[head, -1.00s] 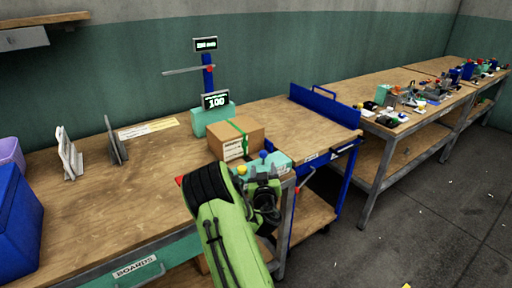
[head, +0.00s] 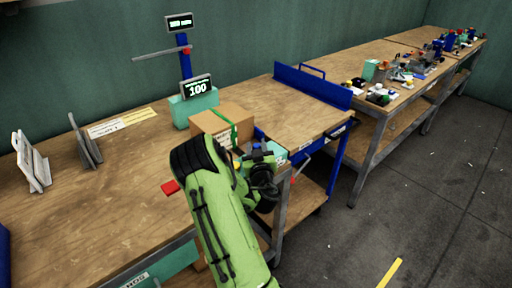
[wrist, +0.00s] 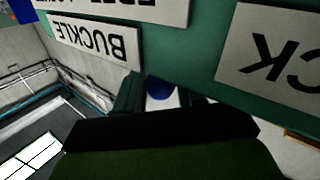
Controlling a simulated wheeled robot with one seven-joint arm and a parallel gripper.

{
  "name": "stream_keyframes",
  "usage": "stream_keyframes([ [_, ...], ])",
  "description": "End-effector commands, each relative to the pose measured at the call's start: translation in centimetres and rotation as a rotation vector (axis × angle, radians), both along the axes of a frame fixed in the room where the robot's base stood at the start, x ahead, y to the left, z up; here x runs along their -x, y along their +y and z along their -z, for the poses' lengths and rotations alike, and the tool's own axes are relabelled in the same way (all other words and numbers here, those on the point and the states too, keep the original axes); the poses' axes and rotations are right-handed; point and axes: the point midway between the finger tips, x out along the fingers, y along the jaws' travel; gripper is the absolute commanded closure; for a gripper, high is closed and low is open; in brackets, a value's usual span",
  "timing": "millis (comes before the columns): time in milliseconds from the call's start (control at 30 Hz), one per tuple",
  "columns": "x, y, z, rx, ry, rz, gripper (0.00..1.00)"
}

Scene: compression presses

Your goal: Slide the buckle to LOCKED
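In the head view, a teal device (head: 280,152) with a blue knob (head: 256,146) stands at the table's right end, beside a strapped cardboard box (head: 222,122). My green arm covers much of it. My gripper (head: 264,188) is at the device's near side; its fingertips are hidden. In the wrist view, an upside-down white label reading BUCKLE (wrist: 95,38) is on a teal face, with another label ending in CK (wrist: 275,45) at right. A blue knob (wrist: 158,88) shows just beyond a dark block that looks like part of my gripper. Whether they touch is unclear.
A teal stand with a display reading 100 (head: 197,88) is behind the box. Grey upright plates (head: 85,145) stand at left on the wooden table (head: 100,215). A blue-edged cart (head: 318,125) and a cluttered bench (head: 400,85) are at right. Floor is open at right.

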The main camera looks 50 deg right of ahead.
Motion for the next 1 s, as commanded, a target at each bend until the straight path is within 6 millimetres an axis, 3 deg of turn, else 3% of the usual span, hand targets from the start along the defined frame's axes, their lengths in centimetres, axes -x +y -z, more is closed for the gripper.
stream_keyframes([
  [33, 0.0, 0.0, 0.0, 0.0, 0.0, 0.0, 0.7],
  [233, 0.0, 0.0, 0.0, 0.001, -0.001, 0.0, 1.0],
  [500, 0.0, -0.3, -0.2, 0.0, 0.0, 0.001, 1.0],
  [800, 0.8, -3.9, -0.7, 0.001, 0.002, 0.002, 1.0],
  [1000, 1.1, -5.2, -0.4, 0.001, 0.0, 0.0, 1.0],
])
